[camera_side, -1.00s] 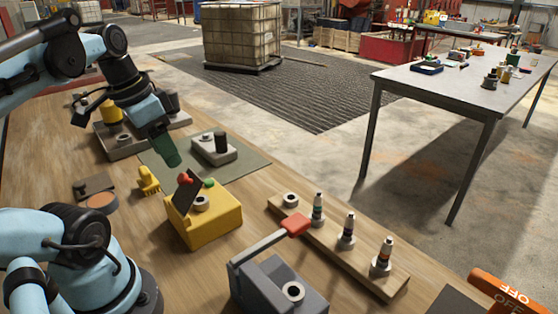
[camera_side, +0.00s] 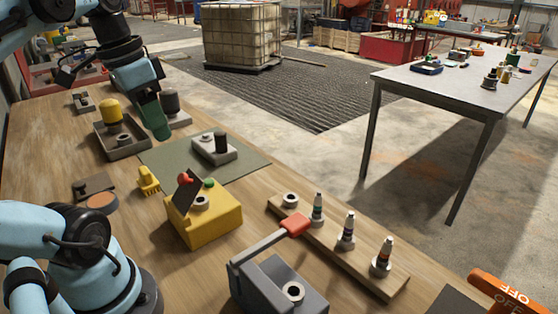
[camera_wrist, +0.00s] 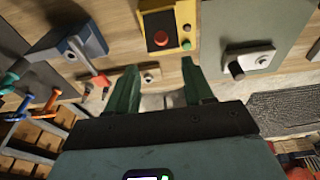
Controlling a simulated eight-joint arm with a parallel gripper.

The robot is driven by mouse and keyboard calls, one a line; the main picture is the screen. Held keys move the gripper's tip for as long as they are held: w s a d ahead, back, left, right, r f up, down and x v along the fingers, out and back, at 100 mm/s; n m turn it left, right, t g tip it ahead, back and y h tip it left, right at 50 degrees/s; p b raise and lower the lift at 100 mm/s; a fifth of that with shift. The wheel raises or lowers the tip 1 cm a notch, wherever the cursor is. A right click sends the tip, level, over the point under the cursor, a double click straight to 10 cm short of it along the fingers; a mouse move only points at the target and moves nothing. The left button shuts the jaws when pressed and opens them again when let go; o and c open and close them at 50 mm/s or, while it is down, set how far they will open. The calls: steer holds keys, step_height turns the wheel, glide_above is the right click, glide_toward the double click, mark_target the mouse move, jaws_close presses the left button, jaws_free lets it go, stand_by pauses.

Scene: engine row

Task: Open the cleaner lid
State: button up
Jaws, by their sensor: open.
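The cleaner appears to be the yellow box (camera_side: 212,222) in the middle of the bench. Its dark lid (camera_side: 187,195) stands tilted up at the left of the top, with a red knob (camera_side: 185,177) at its upper end. A grey ring and a green button show on the box top beside the lid. The wrist view shows the yellow box (camera_wrist: 181,14) at the top edge, partly cut off, with the red knob (camera_wrist: 160,39). My gripper (camera_side: 156,128) is behind the box, above the bench, apart from the lid. Its green fingers (camera_wrist: 160,92) are spread and empty.
A grey block with a red-handled lever (camera_side: 293,225) stands in front. A wooden strip (camera_side: 345,257) with several plugs lies to the right. A grey fixture (camera_side: 228,151) sits on a green mat (camera_side: 180,172). A tray with a yellow-capped part (camera_side: 109,110) stands behind.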

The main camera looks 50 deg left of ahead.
mark_target(182, 176)
steer(key=w+f, duration=0.1)
steer(key=f, duration=0.3)
steer(key=w+f+g, duration=0.1)
steer(key=f, duration=0.3)
steer(key=w+f+g, duration=0.1)
steer(key=f, duration=0.2)
steer(key=shift+f, duration=0.4)
jaws_close()
stand_by(0.4)
